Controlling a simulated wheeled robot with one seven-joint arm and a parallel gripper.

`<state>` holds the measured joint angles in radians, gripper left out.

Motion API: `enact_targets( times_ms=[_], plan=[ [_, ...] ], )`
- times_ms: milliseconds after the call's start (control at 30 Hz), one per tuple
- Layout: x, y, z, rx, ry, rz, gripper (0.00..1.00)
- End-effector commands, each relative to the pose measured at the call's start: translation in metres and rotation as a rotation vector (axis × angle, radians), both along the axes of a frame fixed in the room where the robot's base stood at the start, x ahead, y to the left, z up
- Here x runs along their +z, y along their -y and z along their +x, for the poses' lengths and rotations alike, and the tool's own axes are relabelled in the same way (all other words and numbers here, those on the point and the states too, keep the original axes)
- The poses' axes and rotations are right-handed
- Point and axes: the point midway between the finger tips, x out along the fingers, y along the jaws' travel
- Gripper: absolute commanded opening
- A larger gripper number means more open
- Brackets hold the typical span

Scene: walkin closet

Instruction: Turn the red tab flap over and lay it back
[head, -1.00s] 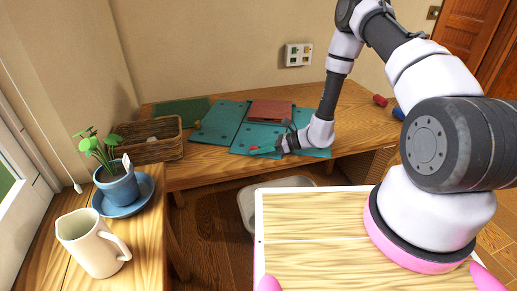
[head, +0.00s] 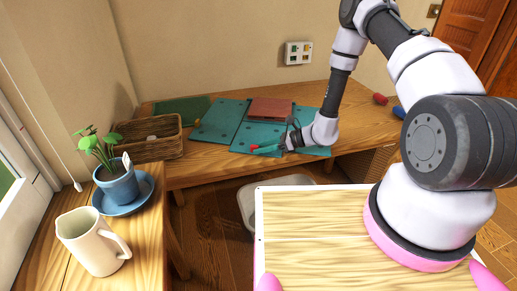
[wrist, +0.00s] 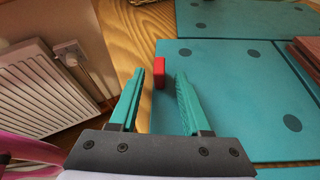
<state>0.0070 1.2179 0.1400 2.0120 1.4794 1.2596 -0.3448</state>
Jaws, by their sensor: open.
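The red tab (wrist: 160,73) stands at the left edge of a teal flap panel (wrist: 235,85) with dark dots. In the wrist view the tab is between my gripper's (wrist: 160,90) two teal fingers, near their tips, with gaps on both sides. My gripper is open and holds nothing. In the head view the tab (head: 255,146) shows as a small red spot at the fingertips, by the front edge of the teal panels (head: 258,136). My gripper (head: 264,149) and wrist hide part of the panels' right side.
A reddish-brown flat block (head: 271,109) lies on the panels. A wicker basket (head: 151,148) and a dark green mat (head: 182,111) are to the left. Red (head: 380,99) and blue (head: 399,112) objects lie at the right. In the wrist view, a white radiator (wrist: 45,90) is below the table edge.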

Motion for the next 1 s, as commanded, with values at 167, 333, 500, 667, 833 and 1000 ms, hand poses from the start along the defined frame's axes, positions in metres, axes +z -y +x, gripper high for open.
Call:
enact_targets(
  times_ms=[167,333,500,667,833,1000],
  plan=[
    [0.015,0.033,-0.004,-0.003,0.001,0.000,0.47],
    [0.027,0.063,-0.010,-0.002,0.001,0.002,0.47],
    [0.035,0.080,-0.013,0.000,0.000,0.002,0.47],
    [0.037,0.086,-0.014,0.002,0.001,0.002,0.47],
    [0.037,0.086,-0.014,0.002,0.001,0.002,0.47],
    [0.046,0.086,-0.013,0.017,0.017,-0.002,0.47]
  ],
)
